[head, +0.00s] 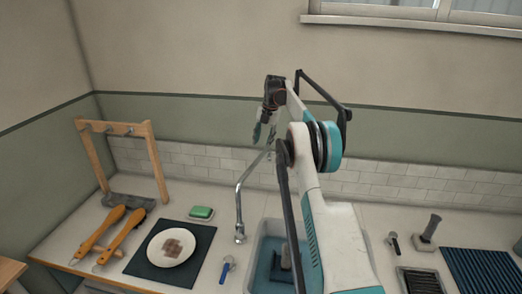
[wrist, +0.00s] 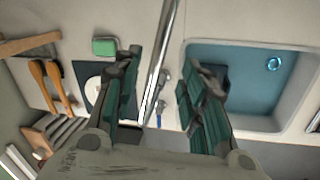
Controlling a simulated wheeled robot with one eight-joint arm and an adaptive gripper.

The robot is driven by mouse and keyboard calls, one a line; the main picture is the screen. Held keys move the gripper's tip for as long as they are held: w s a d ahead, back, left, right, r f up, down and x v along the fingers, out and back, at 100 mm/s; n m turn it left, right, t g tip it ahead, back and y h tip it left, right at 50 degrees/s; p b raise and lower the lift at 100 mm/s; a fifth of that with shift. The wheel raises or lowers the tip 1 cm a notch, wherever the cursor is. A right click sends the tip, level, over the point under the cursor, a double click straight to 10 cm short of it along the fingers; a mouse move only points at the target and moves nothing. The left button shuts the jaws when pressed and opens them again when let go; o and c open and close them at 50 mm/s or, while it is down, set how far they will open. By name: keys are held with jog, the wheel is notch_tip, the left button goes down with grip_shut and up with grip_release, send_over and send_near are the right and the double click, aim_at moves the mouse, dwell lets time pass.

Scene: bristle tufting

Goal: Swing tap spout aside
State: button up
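The shiny metal tap spout (head: 243,185) rises behind the sink and reaches forward and left, its end hanging low over the counter left of the basin. My gripper (head: 264,133) points down near the rear, upper part of the spout. In the wrist view my gripper (wrist: 169,66) is open, with its two green and dark fingers well apart. The spout (wrist: 160,60) runs through the gap between them, nearer the left finger. No clear contact shows, and I cannot tell how deep the spout sits between the fingers. My arm hides the tap's base in the head view.
The blue-lined sink (wrist: 235,75) lies right of the spout. Left are a green sponge (head: 201,212), a white plate (head: 172,248) on a dark mat (head: 140,266), orange-handled brushes (head: 123,235) and a wooden rack (head: 152,160). A ribbed blue mat (head: 482,270) lies right.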

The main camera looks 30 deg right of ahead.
jog(key=shift+s+d+r, duration=0.1)
jog(key=shift+s+r, duration=0.05)
jog(key=shift+r, duration=0.65)
jog(key=shift+s+d+r, duration=0.1)
jog(key=shift+s+r, duration=0.05)
jog(key=shift+r, duration=0.65)
